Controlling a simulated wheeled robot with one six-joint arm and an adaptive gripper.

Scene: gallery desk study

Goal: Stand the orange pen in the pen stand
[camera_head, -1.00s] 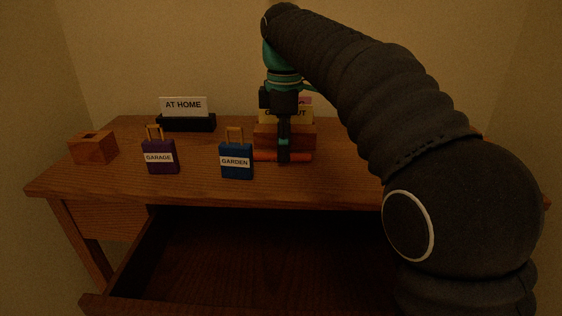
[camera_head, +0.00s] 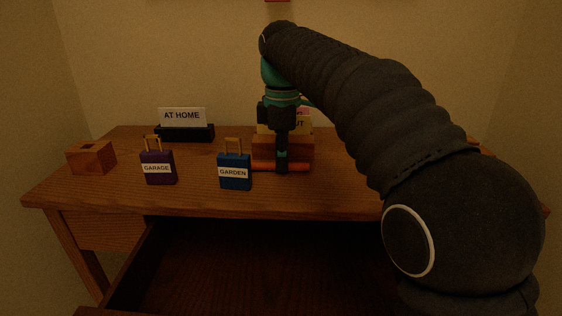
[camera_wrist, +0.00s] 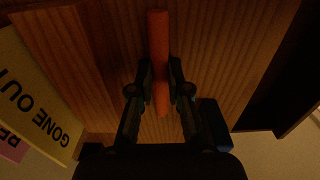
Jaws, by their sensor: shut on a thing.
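The orange pen (camera_head: 298,169) lies level, crosswise, at the desk top in front of the wooden card holder. In the wrist view the pen (camera_wrist: 158,35) runs between the two fingers. My gripper (camera_head: 281,169) points straight down and is shut on the pen, which sticks out on both sides of the fingers; it also shows in the wrist view (camera_wrist: 160,88). I cannot tell whether the pen touches the desk. The pen stand appears to be the wooden block (camera_head: 91,159) with a dark square hole on top, at the desk's left end. It looks empty.
A purple GARAGE tag (camera_head: 158,168) and blue GARDEN tag (camera_head: 234,172) stand between the block and my gripper. An AT HOME sign (camera_head: 183,117) is behind them. A wooden holder (camera_head: 298,147) with cards stands behind the pen. A drawer (camera_head: 230,260) is open below.

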